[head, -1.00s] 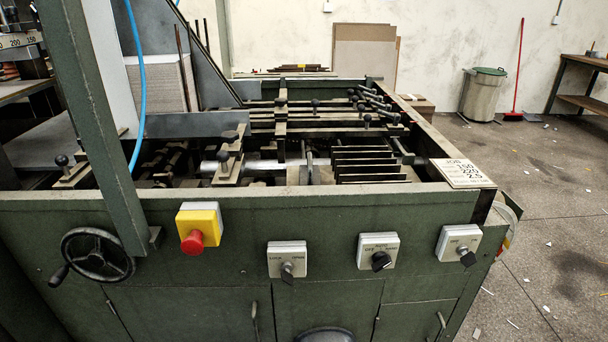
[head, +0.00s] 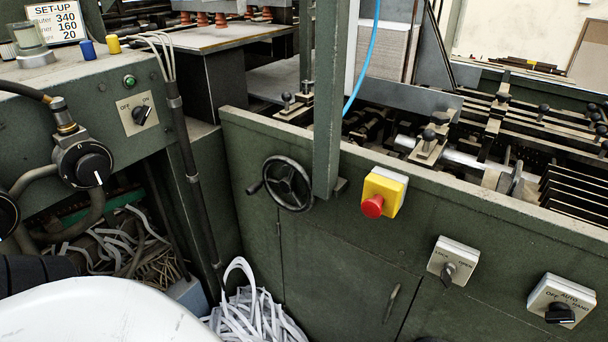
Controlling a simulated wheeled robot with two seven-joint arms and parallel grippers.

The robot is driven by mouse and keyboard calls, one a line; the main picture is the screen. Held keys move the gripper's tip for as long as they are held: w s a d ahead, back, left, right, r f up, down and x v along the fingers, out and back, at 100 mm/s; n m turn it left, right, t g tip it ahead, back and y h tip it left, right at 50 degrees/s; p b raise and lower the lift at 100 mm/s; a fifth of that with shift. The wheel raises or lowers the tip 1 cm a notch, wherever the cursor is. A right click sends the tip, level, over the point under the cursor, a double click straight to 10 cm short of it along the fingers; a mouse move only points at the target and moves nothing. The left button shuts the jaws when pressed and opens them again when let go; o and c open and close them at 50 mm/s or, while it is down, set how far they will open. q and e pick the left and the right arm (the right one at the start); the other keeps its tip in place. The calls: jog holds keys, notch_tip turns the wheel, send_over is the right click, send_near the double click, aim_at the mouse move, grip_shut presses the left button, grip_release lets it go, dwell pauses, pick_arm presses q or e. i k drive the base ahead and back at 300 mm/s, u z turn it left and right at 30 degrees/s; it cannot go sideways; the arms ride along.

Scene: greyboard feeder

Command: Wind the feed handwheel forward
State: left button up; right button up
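The feed handwheel (head: 287,183) is a black spoked wheel on the green front panel of the machine, left of the upright green post. Its crank handle (head: 255,188) sticks out at the wheel's left side. Nothing touches the wheel. Neither of my grippers shows in the head view. A white rounded part of my own body fills the lower left corner.
A red emergency button on a yellow box (head: 391,193) sits right of the post (head: 327,110). Switch plates (head: 454,260) are further right. A control cabinet (head: 85,115) with dials stands at the left. White strips (head: 255,318) lie on the floor below the wheel.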

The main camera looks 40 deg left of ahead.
aim_at(287, 185)
jog(key=z, duration=0.25)
jog(key=k, duration=1.8)
jog(key=u, duration=1.2)
jog(key=i, duration=0.5)
jog(key=z, duration=0.1)
